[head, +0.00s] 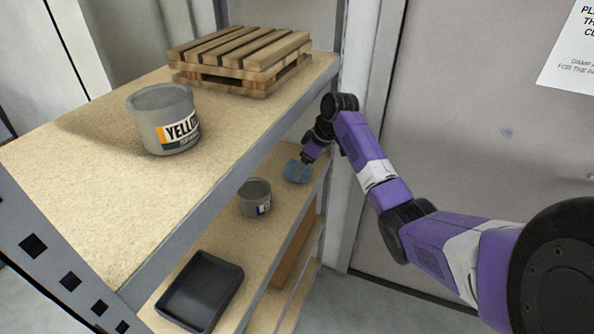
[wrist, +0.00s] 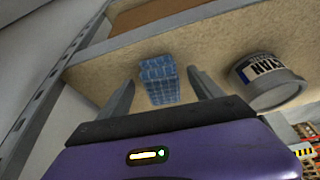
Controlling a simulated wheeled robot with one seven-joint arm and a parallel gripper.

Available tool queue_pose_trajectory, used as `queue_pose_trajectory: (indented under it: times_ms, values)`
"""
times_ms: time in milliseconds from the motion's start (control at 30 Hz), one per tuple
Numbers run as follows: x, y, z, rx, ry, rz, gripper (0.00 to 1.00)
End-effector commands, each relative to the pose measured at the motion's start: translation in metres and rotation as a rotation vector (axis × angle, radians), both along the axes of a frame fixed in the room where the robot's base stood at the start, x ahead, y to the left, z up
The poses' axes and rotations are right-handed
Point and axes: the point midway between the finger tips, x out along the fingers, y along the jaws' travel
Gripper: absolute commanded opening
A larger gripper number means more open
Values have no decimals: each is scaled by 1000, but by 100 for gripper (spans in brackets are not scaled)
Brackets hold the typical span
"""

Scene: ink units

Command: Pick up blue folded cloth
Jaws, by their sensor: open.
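The blue folded cloth (head: 297,171) lies on the lower shelf, toward its far end, in the head view. In the wrist view the cloth (wrist: 159,80) shows a checked pattern and lies flat on the shelf board, ahead of and between my fingers. My gripper (head: 306,158) reaches in under the upper shelf and is just above the cloth at its near edge. In the wrist view my gripper (wrist: 160,92) is open, with one finger on each side of the cloth. I cannot tell whether the fingers touch it.
A grey tin (head: 255,198) stands on the lower shelf near the cloth; it is to the right in the wrist view (wrist: 264,82). A black tray (head: 200,292) lies nearer. The upper shelf (head: 75,190) overhangs, bearing a yellow-label tin (head: 163,120) and a wooden pallet (head: 240,58).

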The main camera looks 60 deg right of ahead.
Motion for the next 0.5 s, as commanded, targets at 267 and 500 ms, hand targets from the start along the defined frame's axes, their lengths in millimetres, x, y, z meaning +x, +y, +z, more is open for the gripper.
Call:
queue_pose_trajectory:
  times_ms: [267,500]
  values:
    - [26,0,-8,1,1,-1,75]
    - [27,0,-11,0,0,0,75]
